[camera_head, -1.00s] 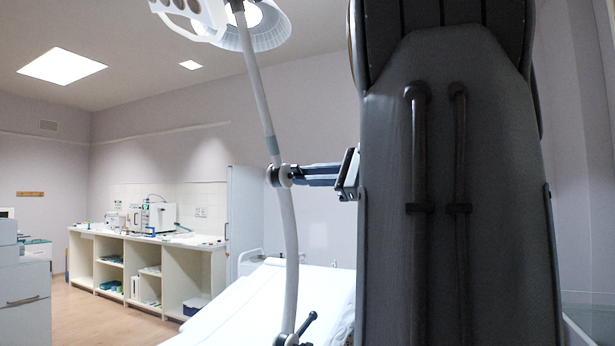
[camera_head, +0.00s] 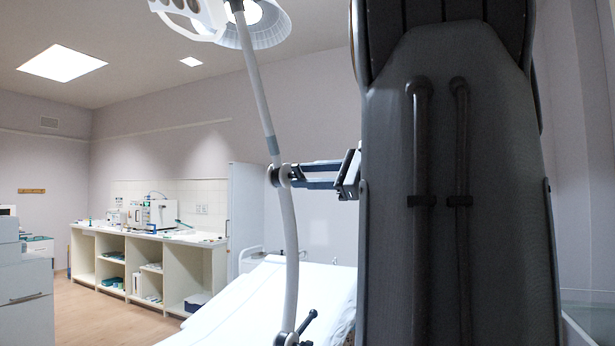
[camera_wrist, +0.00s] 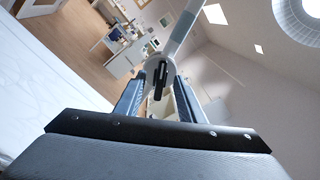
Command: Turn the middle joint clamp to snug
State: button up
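The middle joint (camera_head: 274,176) of a white jointed lamp arm is a pale round hub with dark rings. In the wrist view its black clamp lever (camera_wrist: 159,80) stands in front of the pale hub (camera_wrist: 170,70). My gripper (camera_head: 290,176) reaches it from the right, level with the joint. In the wrist view the two blue-grey fingers of my gripper (camera_wrist: 160,83) are apart, one on each side of the lever. Gaps show between lever and fingers, so contact is not visible. The lever itself is hard to make out in the head view.
A lower joint with a black lever (camera_head: 308,322) is on the same pole. The lamp head (camera_head: 255,25) hangs above. A white-covered couch (camera_head: 265,300) lies below and behind. A counter with shelves (camera_head: 150,265) stands far left. My dark arm fills the right.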

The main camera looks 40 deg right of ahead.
jog(key=b+v, duration=0.2)
jog(key=v, duration=0.5)
jog(key=shift+s, duration=0.35)
jog(key=w+a+f+n+g, duration=0.25)
jog(key=a+f, duration=0.35)
jog(key=f, duration=0.4)
jog(key=w+a+f+n+g, duration=0.15)
jog(key=a+f+g, duration=0.25)
jog(key=a+f, duration=0.45)
jog(key=w+a+f+n+g, duration=0.25)
jog(key=a+f+g, duration=0.2)
jog(key=f, duration=0.65)
jog(key=s+a+f+n+g+h, duration=0.2)
jog(key=s+a+f+n, duration=0.2)
jog(key=f, duration=0.4)
jog(key=s+a+f+n+g+h, duration=0.1)
jog(key=s+a+f+n, duration=0.3)
jog(key=a+f+n, duration=0.3)
jog(key=s+a+f+n+g+h, duration=0.2)
jog(key=s+a+f+n, duration=0.3)
jog(key=f, duration=0.4)
jog(key=shift+a+f+n+g+h, duration=0.15)
jog(key=shift+a+n+g+h, duration=0.15)
jog(key=shift+a+n, duration=0.2)
jog(key=shift+s, duration=0.2)
jog(key=shift+c, duration=0.6)
